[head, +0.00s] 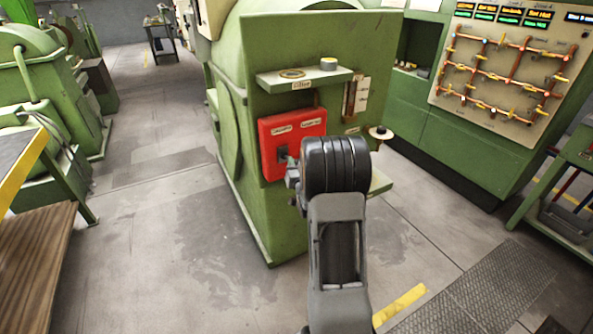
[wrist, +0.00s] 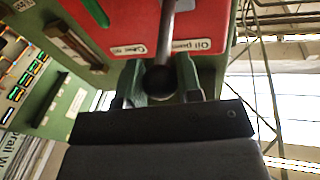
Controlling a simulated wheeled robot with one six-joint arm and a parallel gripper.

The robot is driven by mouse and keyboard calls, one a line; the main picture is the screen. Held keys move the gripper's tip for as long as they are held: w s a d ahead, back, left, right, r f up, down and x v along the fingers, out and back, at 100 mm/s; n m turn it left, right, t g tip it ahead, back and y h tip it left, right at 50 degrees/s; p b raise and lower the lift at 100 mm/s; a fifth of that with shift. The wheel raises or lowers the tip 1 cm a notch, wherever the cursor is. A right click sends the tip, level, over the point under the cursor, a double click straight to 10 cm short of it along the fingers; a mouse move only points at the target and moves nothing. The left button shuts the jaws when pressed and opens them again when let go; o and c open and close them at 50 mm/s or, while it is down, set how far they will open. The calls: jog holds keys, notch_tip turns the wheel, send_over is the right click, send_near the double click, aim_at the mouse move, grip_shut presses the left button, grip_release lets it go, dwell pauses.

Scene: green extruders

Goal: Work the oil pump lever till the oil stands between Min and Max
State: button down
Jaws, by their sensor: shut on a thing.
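The red oil pump panel (head: 293,140) is on the front of the green machine (head: 235,190). It fills the top of the wrist view (wrist: 120,25), with an "Oil pump" label beside the lever. The lever (wrist: 168,30) is a grey rod ending in a dark ball knob (wrist: 158,80). My gripper (wrist: 160,85) is shut on the knob, one finger on each side. In the head view my arm hides the lever and most of the gripper. The oil gauge (head: 350,98) is a narrow upright strip with labels beside it. Its oil level is too small to read.
A green shelf (head: 304,78) with small round parts sits above the red panel. A control board (head: 515,60) with orange lines stands at the back right. A wooden bench (head: 32,265) is at the left. Floor is clear between bench and machine.

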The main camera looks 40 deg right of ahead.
notch_tip(320, 180, down, 8)
jog(key=m+t+h+b, duration=0.2)
jog(key=t+h+b, duration=0.1)
jog(key=b, duration=2.4)
jog(key=shift+w+t, duration=0.15)
jog(key=shift+t, duration=0.55)
jog(key=c, duration=1)
grip_release()
jog(key=shift+w+d, duration=0.1)
jog(key=shift+w, duration=0.05)
jog(key=shift+c, duration=0.2)
jog(key=shift+o, duration=1.3)
jog(key=shift+h, duration=0.3)
jog(key=shift+r, duration=0.1)
